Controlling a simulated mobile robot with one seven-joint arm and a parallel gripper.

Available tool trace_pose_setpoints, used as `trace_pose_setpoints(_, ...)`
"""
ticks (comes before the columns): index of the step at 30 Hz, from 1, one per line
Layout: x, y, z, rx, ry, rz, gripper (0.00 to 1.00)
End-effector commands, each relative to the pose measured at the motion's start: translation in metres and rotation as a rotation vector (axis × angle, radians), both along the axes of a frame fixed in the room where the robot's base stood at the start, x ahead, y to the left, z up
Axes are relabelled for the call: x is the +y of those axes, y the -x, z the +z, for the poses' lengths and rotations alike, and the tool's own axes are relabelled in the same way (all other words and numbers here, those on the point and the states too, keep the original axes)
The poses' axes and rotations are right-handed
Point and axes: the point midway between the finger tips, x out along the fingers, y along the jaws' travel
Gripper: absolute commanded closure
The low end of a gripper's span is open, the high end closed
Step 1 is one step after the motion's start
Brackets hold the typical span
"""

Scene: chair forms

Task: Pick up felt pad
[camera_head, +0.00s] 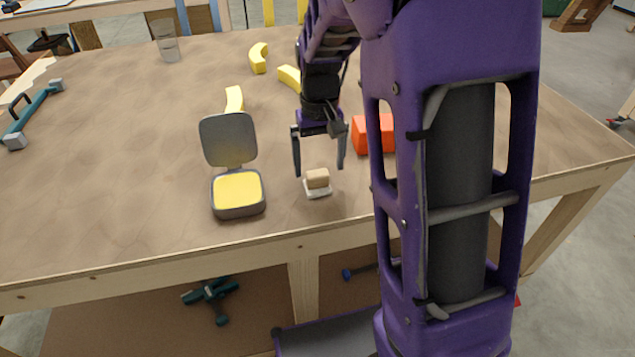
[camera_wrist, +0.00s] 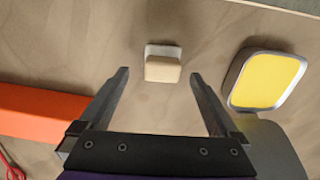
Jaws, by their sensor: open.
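A small tan block (camera_head: 318,178) rests on a thin white piece (camera_head: 317,193) near the front edge of the table. The white piece looks like the felt pad, but I cannot be sure which of the two is the pad. In the wrist view the tan block (camera_wrist: 162,70) covers most of the white piece (camera_wrist: 162,50), whose far edge shows. My gripper (camera_head: 319,171) is open and empty, pointing down above and slightly behind the block. In the wrist view, my fingertips (camera_wrist: 160,73) stand apart on either side of the block's line, without visible contact.
An open grey case with a yellow inside (camera_head: 237,188) stands just left of the pad. An orange-red block (camera_head: 372,135) is to the right, partly behind my arm. Yellow curved pieces (camera_head: 258,58) and a clear glass (camera_head: 167,42) stand farther back. The table's left middle is clear.

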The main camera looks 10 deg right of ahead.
Motion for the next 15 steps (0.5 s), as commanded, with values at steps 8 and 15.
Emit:
trace_pose_setpoints(8, 0.003, -0.001, -0.037, 0.001, 0.000, 0.000, 0.03)
trace_pose_setpoints(15, 0.003, -0.001, -0.038, 0.000, 0.000, 0.001, 0.03)
